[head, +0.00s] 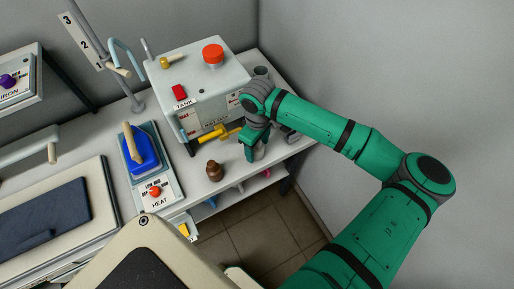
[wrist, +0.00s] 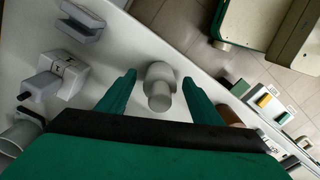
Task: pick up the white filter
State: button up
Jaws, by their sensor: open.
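A pale grey-white rounded piece with a cylindrical end (wrist: 160,88), which looks like the white filter, stands on the pale counter near its edge. In the wrist view it lies between the two green fingers of my gripper (wrist: 159,77), with a gap on each side. In the head view my gripper (head: 253,146) points down over the counter's right part, and a bit of the pale piece (head: 260,153) shows beside the fingers. My gripper is open and holds nothing. Its height above the counter is hard to judge.
A brown knobbed piece (head: 214,171) stands left of my gripper. Grey fittings (wrist: 55,75) sit on the counter. The tiled floor (head: 265,223) lies beyond the edge.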

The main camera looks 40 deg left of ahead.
jog(key=shift+w, duration=0.2)
jog(key=c, duration=0.9)
jog(key=shift+s+a, duration=0.15)
jog(key=shift+s, duration=0.1)
jog(key=shift+c, duration=1.4)
jog(key=shift+w+d+r, duration=0.1)
jog(key=shift+d+r, duration=0.05)
jog(key=shift+d, duration=0.1)
jog(key=shift+r, duration=0.6)
jog(key=s+d+r, duration=0.7)
jog(key=s+r, duration=0.4)
jog(key=shift+s+d+r, duration=0.25)
jog(key=shift+s+d, duration=0.05)
jog(key=shift+s, duration=0.05)
